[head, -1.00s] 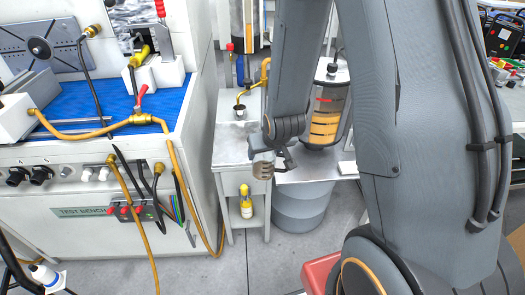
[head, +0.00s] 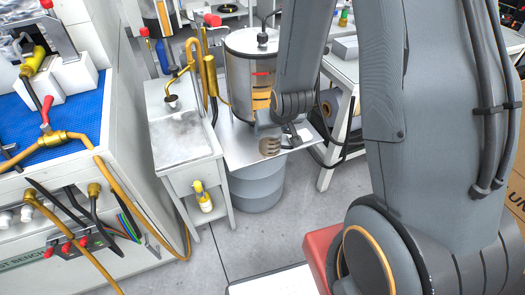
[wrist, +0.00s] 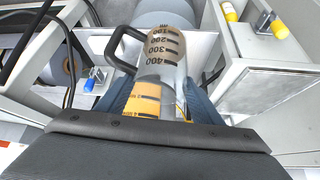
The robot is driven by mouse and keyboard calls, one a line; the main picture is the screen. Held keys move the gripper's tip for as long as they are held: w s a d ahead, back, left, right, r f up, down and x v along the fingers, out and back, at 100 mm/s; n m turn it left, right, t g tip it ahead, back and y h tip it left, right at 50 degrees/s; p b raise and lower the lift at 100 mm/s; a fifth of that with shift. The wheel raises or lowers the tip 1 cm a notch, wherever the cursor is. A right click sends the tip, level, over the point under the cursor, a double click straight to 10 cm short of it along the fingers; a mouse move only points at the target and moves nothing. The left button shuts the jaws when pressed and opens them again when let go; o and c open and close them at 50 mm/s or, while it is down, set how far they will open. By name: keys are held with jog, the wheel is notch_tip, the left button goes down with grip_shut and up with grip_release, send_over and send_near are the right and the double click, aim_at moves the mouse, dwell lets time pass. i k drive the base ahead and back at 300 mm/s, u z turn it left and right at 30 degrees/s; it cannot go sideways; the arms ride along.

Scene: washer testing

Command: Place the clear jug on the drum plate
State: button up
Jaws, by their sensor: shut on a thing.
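My gripper (wrist: 160,98) is shut on the clear jug (wrist: 158,45), its dark blue fingers on either side of it. The jug has black marks from 100 to 400 and a black handle on the left in the wrist view. In the head view a small banded part of the jug (head: 269,147) shows below my arm, which hides the rest. The drum plate (head: 232,152) is a pale flat sheet on a grey drum (head: 258,187). The jug overlaps the plate's front part in the head view. I cannot tell the gap between them.
A tall tank (head: 240,72) with an orange scale stands at the plate's back. A metal side table (head: 185,135) adjoins the plate on the left. The test bench (head: 70,190) is further left.

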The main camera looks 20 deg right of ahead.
aim_at(242, 155)
jog(key=z, duration=2.25)
jog(key=k, duration=0.85)
jog(key=u, duration=2)
jog(key=i, duration=0.5)
jog(key=z, duration=0.1)
